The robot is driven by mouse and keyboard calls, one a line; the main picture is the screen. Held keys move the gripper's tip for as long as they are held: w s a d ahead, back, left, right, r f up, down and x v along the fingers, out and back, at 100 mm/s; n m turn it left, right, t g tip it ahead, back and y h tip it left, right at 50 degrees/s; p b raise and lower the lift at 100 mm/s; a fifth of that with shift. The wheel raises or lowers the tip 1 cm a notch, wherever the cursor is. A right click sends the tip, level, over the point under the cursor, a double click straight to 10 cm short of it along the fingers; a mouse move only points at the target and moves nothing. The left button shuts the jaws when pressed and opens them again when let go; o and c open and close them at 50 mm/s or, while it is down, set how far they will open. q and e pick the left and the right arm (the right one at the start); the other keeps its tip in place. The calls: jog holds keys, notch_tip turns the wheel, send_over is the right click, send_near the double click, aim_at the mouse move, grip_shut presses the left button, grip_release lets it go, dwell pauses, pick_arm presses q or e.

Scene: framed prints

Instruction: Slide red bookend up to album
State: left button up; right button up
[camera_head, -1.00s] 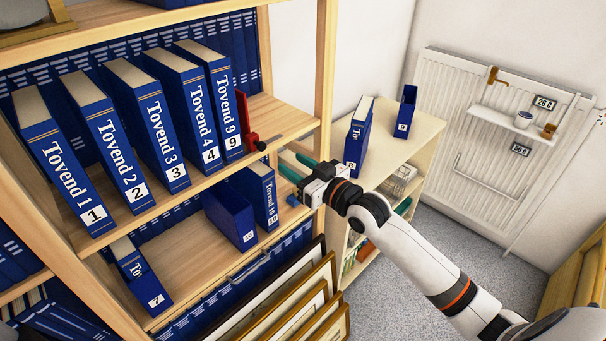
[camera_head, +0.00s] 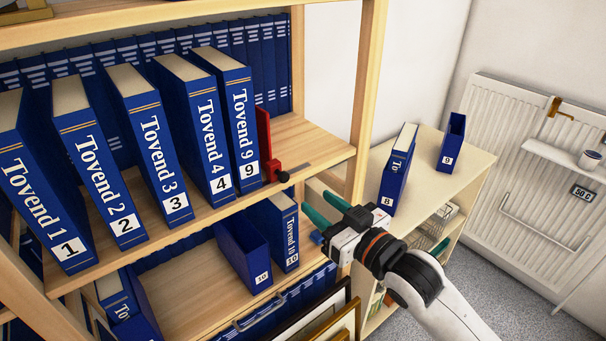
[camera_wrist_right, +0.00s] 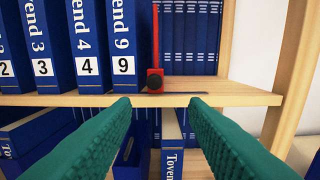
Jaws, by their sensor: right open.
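The red bookend (camera_head: 266,148) stands upright on the upper shelf, at the right side of the blue album Tovend 9 (camera_head: 236,118). In the right wrist view, the bookend's red foot with a black knob (camera_wrist_right: 155,82) is at the shelf's front, beside the album (camera_wrist_right: 122,50); whether they touch I cannot tell. My right gripper (camera_head: 322,203) is open and empty, with green fingers, in front of and a little below the shelf edge, to the right of the bookend. In the right wrist view its fingers (camera_wrist_right: 160,112) spread on both sides below the bookend. My left gripper is not in view.
Albums 1 to 4 lean in a row left of Tovend 9. The upper shelf (camera_head: 325,152) is bare right of the bookend, up to a wooden post (camera_head: 368,85). Album 10 (camera_head: 286,230) and a blue slipcase (camera_head: 243,255) stand below. A low cabinet (camera_head: 430,170) is at the right.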

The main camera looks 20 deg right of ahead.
aim_at(286, 178)
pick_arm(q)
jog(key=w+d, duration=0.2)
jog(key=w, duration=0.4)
pick_arm(e)
jog(key=w+a, duration=0.1)
jog(key=w, duration=0.1)
jog(key=w+a+p, duration=0.1)
jog(key=w+a+r+p, duration=0.1)
jog(key=w, duration=0.1)
jog(key=shift+w+a+r, duration=0.1)
jog(key=shift+w+a, duration=0.2)
jog(key=w, duration=0.3)
jog(key=shift+a+f+p, duration=0.25)
jog(key=shift+p, duration=0.1)
jog(key=shift+w+a, duration=0.4)
jog(key=shift+w, duration=0.3)
jog(key=c, duration=0.6)
grip_shut()
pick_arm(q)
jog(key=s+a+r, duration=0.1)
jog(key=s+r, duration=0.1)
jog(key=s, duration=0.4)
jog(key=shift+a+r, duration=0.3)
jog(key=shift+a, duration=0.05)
